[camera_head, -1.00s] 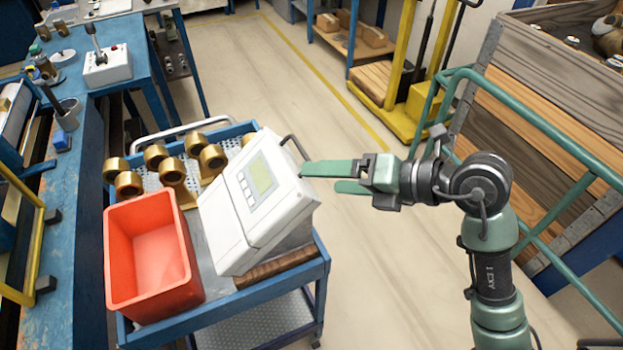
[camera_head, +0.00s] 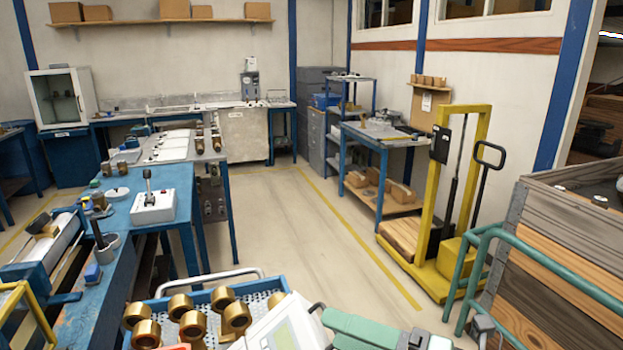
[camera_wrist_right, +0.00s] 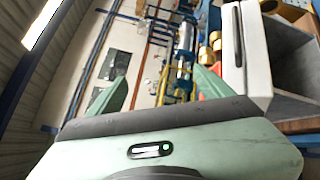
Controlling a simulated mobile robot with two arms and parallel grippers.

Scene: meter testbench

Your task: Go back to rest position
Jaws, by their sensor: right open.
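My right gripper (camera_head: 330,328) shows at the bottom edge in the head view, with its green fingers pointing left. It is just right of a white meter unit with a grey screen (camera_head: 284,330), whose lower part is cut off. In the right wrist view the two green fingers of my right gripper (camera_wrist_right: 160,84) stand apart with nothing held between them. The white unit (camera_wrist_right: 254,50) is close by the right finger there; I cannot tell if they touch. My left gripper is not in view.
A blue cart (camera_head: 215,284) carries several brass fittings (camera_head: 193,325) beside the meter unit. A blue workbench (camera_head: 120,215) runs along the left. A wooden crate (camera_head: 570,255) with a green rail (camera_head: 545,262) is at right, near a yellow lifter (camera_head: 450,250). The floor (camera_head: 300,225) between is clear.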

